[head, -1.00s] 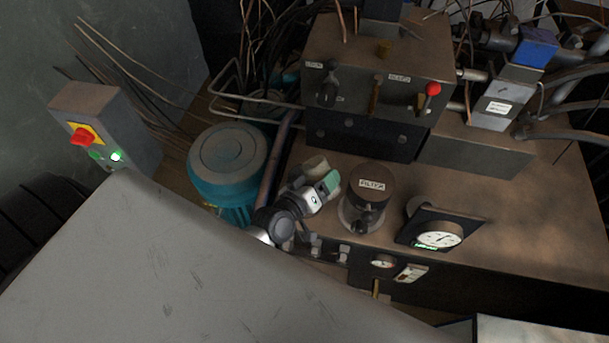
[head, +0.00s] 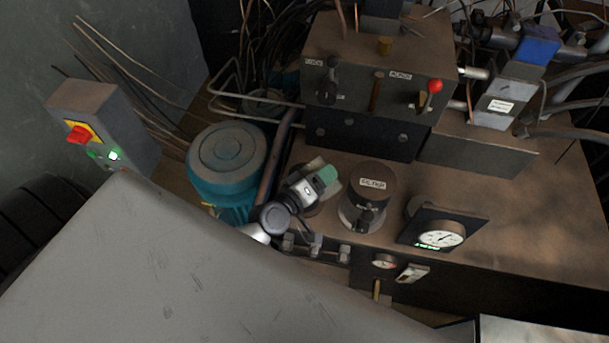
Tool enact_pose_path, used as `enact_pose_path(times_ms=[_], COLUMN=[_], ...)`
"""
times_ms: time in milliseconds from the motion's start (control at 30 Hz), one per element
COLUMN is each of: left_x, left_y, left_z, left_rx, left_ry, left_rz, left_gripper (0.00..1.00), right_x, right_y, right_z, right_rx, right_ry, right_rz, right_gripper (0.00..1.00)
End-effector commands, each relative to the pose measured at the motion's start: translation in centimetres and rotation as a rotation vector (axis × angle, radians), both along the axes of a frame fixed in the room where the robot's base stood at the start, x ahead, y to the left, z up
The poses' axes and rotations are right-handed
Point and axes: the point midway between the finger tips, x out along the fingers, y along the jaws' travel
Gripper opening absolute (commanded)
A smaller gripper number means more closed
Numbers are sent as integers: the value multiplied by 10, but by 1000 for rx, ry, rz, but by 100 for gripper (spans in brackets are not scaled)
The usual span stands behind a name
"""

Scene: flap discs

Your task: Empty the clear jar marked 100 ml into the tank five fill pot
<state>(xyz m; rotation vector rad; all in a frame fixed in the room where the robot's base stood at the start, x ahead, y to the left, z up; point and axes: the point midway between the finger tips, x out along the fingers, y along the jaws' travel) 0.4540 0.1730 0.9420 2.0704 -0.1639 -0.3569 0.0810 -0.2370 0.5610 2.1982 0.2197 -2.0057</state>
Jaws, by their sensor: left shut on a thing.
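My left gripper (head: 322,181), grey with a green part at its tip, is over the brown tank top, between the teal motor and the filter. It is shut on a small pale thing that shows only in slivers around the tip, apparently the clear jar (head: 333,190). Its 100 ml mark, contents and tilt cannot be made out. A dark round shape below the gripper is mostly covered, and I cannot tell whether it is the fill pot. No tank five label is readable. My right gripper is not in view.
The dark-capped filter (head: 371,182) stands close right of the gripper, with a dial gauge (head: 440,236) beyond it. The teal motor (head: 227,170) is left. A valve block with a red-knobbed lever (head: 435,86) stands behind. The tank top's right side is clear.

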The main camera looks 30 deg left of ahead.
Motion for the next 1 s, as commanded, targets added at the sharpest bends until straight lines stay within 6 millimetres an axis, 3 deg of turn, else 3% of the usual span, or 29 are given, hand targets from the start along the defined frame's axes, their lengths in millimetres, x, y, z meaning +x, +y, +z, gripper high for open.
enact_pose_path(times_ms=[1000], left_x=[1], left_y=[2], left_z=[5], left_rx=[-206], left_ry=[79], left_rz=[0], left_gripper=[40], right_x=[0], right_y=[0], right_z=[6], right_rx=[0], right_ry=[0], right_rz=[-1], right_gripper=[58])
